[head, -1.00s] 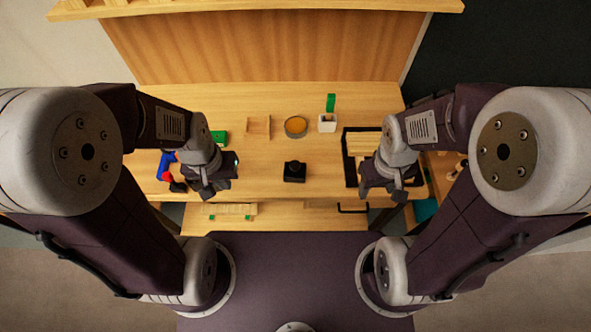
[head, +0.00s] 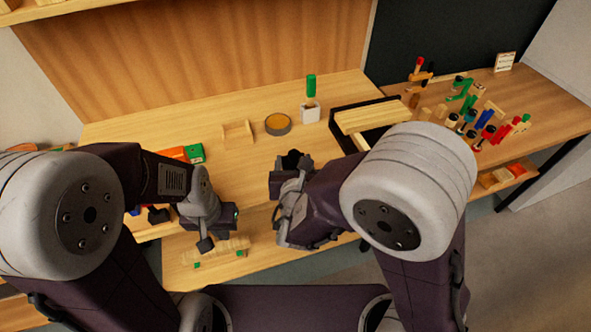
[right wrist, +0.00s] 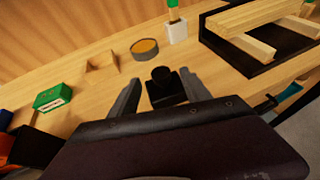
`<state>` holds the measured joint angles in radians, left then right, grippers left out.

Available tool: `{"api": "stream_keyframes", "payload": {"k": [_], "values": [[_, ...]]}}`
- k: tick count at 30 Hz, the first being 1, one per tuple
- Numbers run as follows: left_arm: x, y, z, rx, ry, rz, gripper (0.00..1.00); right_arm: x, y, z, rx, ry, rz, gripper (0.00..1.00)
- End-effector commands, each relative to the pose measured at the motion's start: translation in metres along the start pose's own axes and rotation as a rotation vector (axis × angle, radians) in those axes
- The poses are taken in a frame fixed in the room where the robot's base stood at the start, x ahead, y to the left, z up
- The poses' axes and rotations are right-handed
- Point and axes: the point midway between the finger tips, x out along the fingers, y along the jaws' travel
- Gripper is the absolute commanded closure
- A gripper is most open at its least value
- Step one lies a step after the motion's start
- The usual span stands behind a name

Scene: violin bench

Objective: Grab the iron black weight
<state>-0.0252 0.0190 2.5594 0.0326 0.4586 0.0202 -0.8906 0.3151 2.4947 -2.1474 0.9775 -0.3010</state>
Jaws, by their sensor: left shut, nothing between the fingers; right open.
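The black iron weight (head: 293,158) stands on the wooden bench, partly hidden by my right gripper in the head view. The right wrist view shows it as a square black block with a round knob on top (right wrist: 163,86). My right gripper (head: 284,178) is open and just in front of it. In the right wrist view its two fingers (right wrist: 159,80) point forward on either side of the weight; I cannot tell whether they touch it. My left gripper (head: 207,240) is shut and empty, over the bench's front edge at left.
Behind the weight are a round tin (head: 278,124), a small wooden holder (head: 237,134) and a white box (head: 310,112) with a green item. A black tray (head: 346,142) with wooden bars lies to the right. A green box (head: 195,153) is at left.

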Motion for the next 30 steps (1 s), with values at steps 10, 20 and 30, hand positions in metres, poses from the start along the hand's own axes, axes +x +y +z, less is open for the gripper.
{"api": "stream_keyframes", "payload": {"k": [10,20,30], "values": [[0.001,0.0,0.0,0.0,-0.001,0.0,1.0,0.032,-0.003,0.0,0.003,0.001,-0.005,0.44],[0.0,0.0,0.0,0.0,-0.001,0.0,1.0,0.076,-0.005,0.001,0.002,0.001,-0.003,0.44],[0.0,0.0,0.0,0.0,-0.001,0.0,1.0,0.075,-0.005,0.001,0.002,0.001,-0.002,0.91]]}}
